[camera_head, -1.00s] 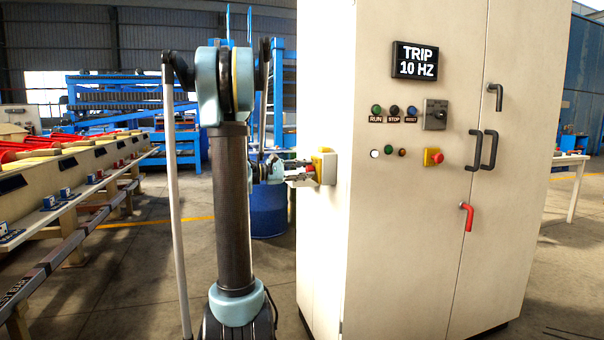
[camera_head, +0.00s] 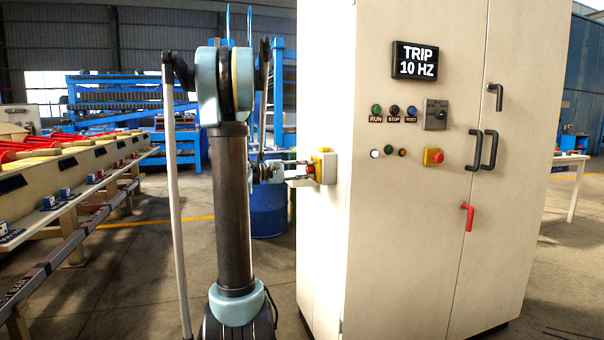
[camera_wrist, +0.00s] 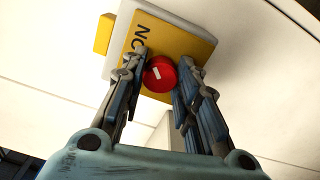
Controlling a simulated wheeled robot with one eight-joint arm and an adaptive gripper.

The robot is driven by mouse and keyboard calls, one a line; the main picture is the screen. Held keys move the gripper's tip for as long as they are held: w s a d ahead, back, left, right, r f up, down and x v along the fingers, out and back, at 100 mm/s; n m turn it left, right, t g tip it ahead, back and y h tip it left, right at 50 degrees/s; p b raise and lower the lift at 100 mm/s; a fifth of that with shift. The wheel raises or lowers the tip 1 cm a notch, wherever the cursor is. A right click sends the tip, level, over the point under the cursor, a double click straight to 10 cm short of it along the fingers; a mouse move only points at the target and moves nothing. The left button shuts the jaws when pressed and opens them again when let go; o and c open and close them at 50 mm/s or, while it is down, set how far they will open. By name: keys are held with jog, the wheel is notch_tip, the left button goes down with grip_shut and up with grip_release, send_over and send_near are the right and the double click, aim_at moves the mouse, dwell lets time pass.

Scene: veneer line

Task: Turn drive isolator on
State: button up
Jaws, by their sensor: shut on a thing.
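The drive isolator (camera_head: 325,160) is a yellow plate with a red knob on the left side wall of the beige cabinet. In the wrist view its yellow plate (camera_wrist: 185,45) sits on a pale box, with dark letters partly hidden by a finger. The red knob (camera_wrist: 160,74) has a white mark on its face and stands between my two fingers. My gripper (camera_wrist: 163,75) is shut on the knob; it also shows at the cabinet side in the head view (camera_head: 306,170). The exact contact at the fingertips is partly hidden.
The cabinet front (camera_head: 420,230) carries a display (camera_head: 415,61) reading TRIP 10 HZ, several buttons and lamps, a red emergency button (camera_head: 437,157) and door handles. A blue drum (camera_head: 268,210) stands behind my arm. A conveyor line (camera_head: 75,190) runs along the left.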

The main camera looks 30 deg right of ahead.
jog(key=o, duration=1.1)
jog(key=v, duration=1.2)
jog(key=shift+w, duration=0.1)
jog(key=shift+f, duration=0.1)
jog(key=s+a+f+t+y, duration=0.2)
jog(key=s+a+f+y, duration=0.4)
jog(key=s+a+f, duration=0.2)
jog(key=s+a+f+t+y, duration=0.2)
jog(key=s+a+f+y, duration=0.3)
jog(key=s+a+f, duration=0.4)
jog(key=s+a+f+t+y, duration=0.2)
jog(key=s+a+f+y, duration=0.4)
jog(key=s+a+f, duration=0.3)
jog(key=shift+a+f+n+y, duration=0.2)
jog(key=shift+a+f, duration=0.25)
jog(key=shift+a, duration=0.45)
jog(key=shift+a+f+n+y, duration=0.15)
jog(key=shift+a+f, duration=0.3)
jog(key=shift+a, duration=0.45)
